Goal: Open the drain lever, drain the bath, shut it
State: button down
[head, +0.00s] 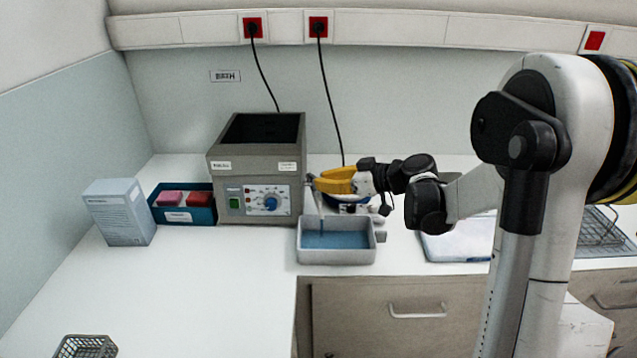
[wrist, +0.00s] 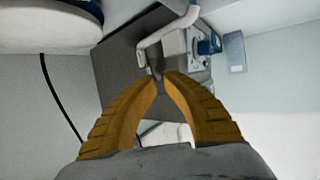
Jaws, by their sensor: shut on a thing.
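The grey bath (head: 218,185) stands on the counter with its open dark top and a front panel with a green switch and a dial. My gripper (head: 316,184) is at its right side. In the wrist view my gripper's yellow fingers (wrist: 163,78) are shut on the small dark drain lever (wrist: 154,70), beside a pale bent drain pipe (wrist: 165,38). A grey catch tray (head: 337,256) below holds blue liquid (head: 345,240). A thin bluish stream (head: 321,222) runs down into it. The liquid level inside the bath cannot be seen.
A blue tray (head: 183,214) with pink and red blocks and a pale box (head: 120,212) stand left of the bath. A wire basket (head: 85,346) is at front left. A white flat item (head: 455,246) lies right of the catch tray. The front left counter is mostly clear.

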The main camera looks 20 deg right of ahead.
jog(key=shift+w+d+n+g+y+p, duration=0.2)
jog(key=shift+w+d+n+g+y, duration=0.15)
jog(key=shift+n+g+y, duration=0.45)
jog(key=shift+w+d+n+g+y+p, duration=0.15)
jog(key=shift+w+d+n+g+y, duration=0.2)
jog(key=shift+n+g, duration=0.85)
jog(key=shift+w+d+n+g+y+p, duration=0.2)
jog(key=shift+d+n+g+y, duration=0.35)
jog(key=shift+n+g, duration=0.4)
jog(key=shift+a, duration=0.1)
jog(key=c, duration=1.4)
grip_release()
jog(key=shift+f, duration=0.1)
jog(key=v, duration=1.2)
jog(key=shift+w+f, duration=0.15)
